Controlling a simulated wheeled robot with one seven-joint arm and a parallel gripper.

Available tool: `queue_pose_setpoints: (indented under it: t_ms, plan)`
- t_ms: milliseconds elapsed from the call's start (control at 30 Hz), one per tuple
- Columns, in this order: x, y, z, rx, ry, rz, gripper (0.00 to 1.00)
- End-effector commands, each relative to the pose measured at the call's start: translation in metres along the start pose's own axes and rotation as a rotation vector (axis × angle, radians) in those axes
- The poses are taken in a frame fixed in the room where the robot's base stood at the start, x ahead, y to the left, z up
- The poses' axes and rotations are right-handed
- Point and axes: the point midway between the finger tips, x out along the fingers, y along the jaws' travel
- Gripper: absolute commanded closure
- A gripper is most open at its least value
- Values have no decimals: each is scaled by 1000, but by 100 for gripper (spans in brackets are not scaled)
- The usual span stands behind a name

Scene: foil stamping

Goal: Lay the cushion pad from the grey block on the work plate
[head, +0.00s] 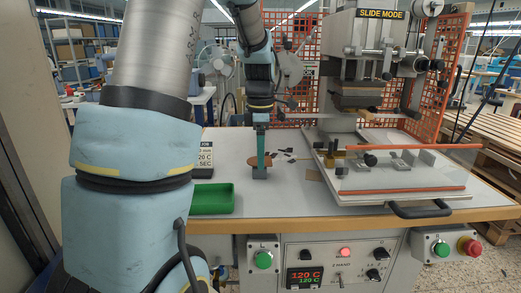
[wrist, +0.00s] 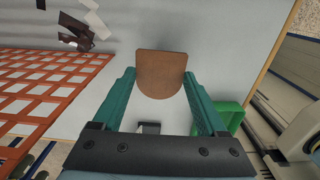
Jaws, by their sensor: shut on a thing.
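The cushion pad (wrist: 160,75) is a brown flat piece with one rounded end, seen between the teal fingers in the wrist view. In the head view the pad (head: 251,160) shows beside the fingers. My gripper (head: 261,155) is shut on the pad by its side edges. The grey block (head: 260,173) stands on the table just below the gripper in the head view; a small part of it (wrist: 149,128) shows in the wrist view. Whether the pad still touches the block I cannot tell. The pale work plate (head: 405,183) lies to the right under the press, with small metal fittings on it.
A green tray (head: 211,199) is left of the block, with a sign (head: 203,158) behind it. Dark and pale foil pieces (head: 284,154) lie right of the gripper. The press head (head: 357,94) overhangs the plate. An orange mesh guard (head: 292,70) stands behind.

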Motion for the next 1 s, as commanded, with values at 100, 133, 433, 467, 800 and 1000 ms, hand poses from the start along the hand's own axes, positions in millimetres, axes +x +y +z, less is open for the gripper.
queue_pose_setpoints:
  t_ms: [100, 133, 433, 467, 800, 1000]
  plan:
    - [1, 0, 0, 0, -1, 1, 75]
    - [1, 0, 0, 0, -1, 1, 75]
    - [7, 0, 0, -1, 0, 0, 75]
    - [8, 0, 0, -1, 0, 0, 75]
    - [9, 0, 0, -1, -1, 1, 0]
    - [9, 0, 0, -1, -1, 1, 0]
